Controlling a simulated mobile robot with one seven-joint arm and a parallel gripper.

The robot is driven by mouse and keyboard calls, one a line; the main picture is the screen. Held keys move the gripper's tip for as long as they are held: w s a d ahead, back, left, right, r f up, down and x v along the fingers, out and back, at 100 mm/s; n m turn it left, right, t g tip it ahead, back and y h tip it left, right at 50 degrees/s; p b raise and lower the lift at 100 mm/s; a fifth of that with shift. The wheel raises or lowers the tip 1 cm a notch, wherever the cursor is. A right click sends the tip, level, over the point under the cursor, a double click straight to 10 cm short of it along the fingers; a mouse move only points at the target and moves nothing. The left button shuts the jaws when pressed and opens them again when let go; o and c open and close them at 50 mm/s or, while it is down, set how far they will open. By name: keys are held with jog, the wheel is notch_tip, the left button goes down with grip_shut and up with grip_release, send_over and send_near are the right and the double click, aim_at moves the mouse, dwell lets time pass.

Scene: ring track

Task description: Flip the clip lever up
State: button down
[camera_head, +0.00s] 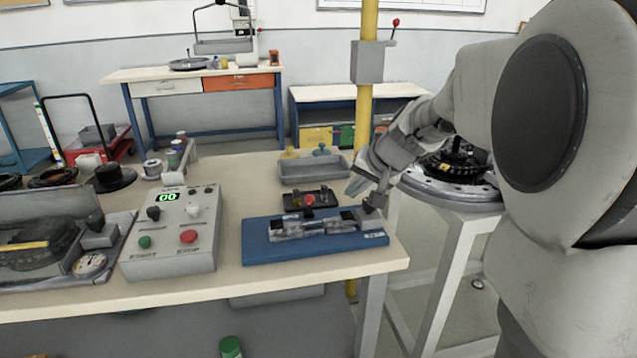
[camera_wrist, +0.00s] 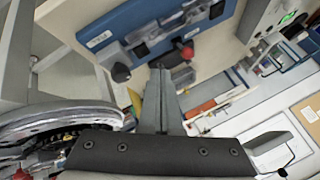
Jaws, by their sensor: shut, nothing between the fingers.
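A blue base plate (camera_head: 285,250) lies on the table near its right end, with a grey and clear clip mechanism (camera_head: 312,228) with black end blocks along its top. The wrist view shows the plate (camera_wrist: 98,38) and the mechanism (camera_wrist: 165,27) from above. A dark knob (camera_wrist: 120,72) stands at the plate's back right corner; whether it belongs to the clip lever I cannot tell. My gripper (camera_head: 367,192) is shut and empty, pointing down by that corner. In the wrist view its fingertips (camera_wrist: 160,73) are close beside the knob, with no clear contact.
A black box with a red button (camera_head: 309,199) sits just behind the plate, and a grey tray (camera_head: 313,170) is farther back. A control box (camera_head: 172,235) stands to the left. A yellow post (camera_head: 366,110) rises behind. A round turntable (camera_head: 455,190) is on the right.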

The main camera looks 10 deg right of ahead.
aim_at(309, 203)
jog(key=b+x, duration=0.2)
jog(key=x, duration=0.7)
jog(key=shift+f, duration=0.2)
jog(key=shift+w+a+r, duration=0.2)
jog(key=shift+w+a, duration=0.15)
jog(key=shift+a, duration=0.15)
jog(key=shift+w+a+r, duration=0.2)
jog(key=shift+w+a, duration=0.1)
jog(key=shift+a, duration=0.25)
jog(key=shift+w+a, duration=0.45)
jog(key=shift+a, duration=0.1)
jog(key=shift+r+p, duration=0.25)
jog(key=shift+p, duration=0.5)
jog(key=shift+w+r+p, duration=0.1)
jog(key=shift+p, duration=0.3)
jog(key=shift+g, duration=0.3)
